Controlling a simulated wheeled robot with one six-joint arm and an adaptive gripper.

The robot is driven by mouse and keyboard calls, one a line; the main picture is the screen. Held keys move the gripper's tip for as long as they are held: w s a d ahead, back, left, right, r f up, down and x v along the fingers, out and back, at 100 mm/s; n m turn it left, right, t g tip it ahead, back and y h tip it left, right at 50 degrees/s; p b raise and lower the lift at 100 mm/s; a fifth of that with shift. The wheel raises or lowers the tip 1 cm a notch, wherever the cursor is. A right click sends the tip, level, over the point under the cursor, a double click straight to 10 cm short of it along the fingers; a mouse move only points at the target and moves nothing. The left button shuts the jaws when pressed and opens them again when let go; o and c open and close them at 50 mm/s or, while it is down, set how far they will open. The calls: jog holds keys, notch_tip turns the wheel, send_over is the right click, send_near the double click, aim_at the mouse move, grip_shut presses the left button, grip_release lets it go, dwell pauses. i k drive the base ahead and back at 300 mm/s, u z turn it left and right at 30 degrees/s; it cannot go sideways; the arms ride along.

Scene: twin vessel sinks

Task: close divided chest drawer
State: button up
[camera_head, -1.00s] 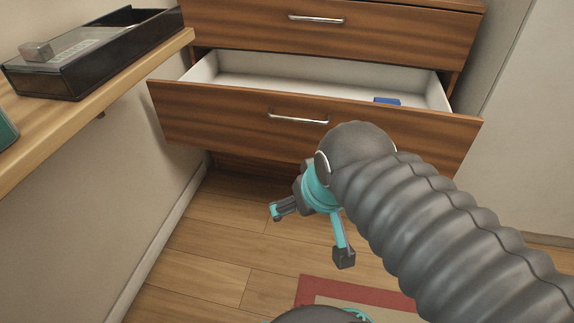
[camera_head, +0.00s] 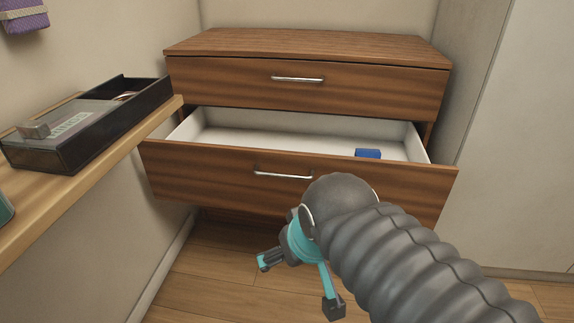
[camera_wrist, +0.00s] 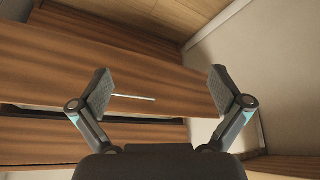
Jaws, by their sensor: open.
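The wooden chest (camera_head: 300,45) stands against the back wall. Its lower drawer (camera_head: 205,172) is pulled well out, showing a white interior with a small blue object (camera_head: 368,153) inside. The drawer has a silver bar handle (camera_head: 283,174). The upper drawer (camera_head: 230,82) is shut. My gripper (camera_head: 298,284) is open and empty, in front of and below the open drawer's front. In the wrist view, my gripper (camera_wrist: 162,92) has its fingers spread wide, with a wooden front and a thin silver handle (camera_wrist: 133,97) between and beyond them. I cannot tell whether anything touches.
A wooden shelf (camera_head: 75,205) runs along the left wall and carries a black open box (camera_head: 90,125). A purple cloth (camera_head: 22,14) hangs at the upper left. A pale wall (camera_head: 510,170) stands to the right. Wooden floor (camera_head: 205,285) is clear below the drawer.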

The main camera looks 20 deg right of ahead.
aim_at(262, 161)
jog(key=u, duration=0.55)
jog(key=k, duration=1.3)
jog(key=i, duration=0.45)
jog(key=z, duration=0.85)
jog(key=i, duration=1.15)
jog(key=u, duration=0.45)
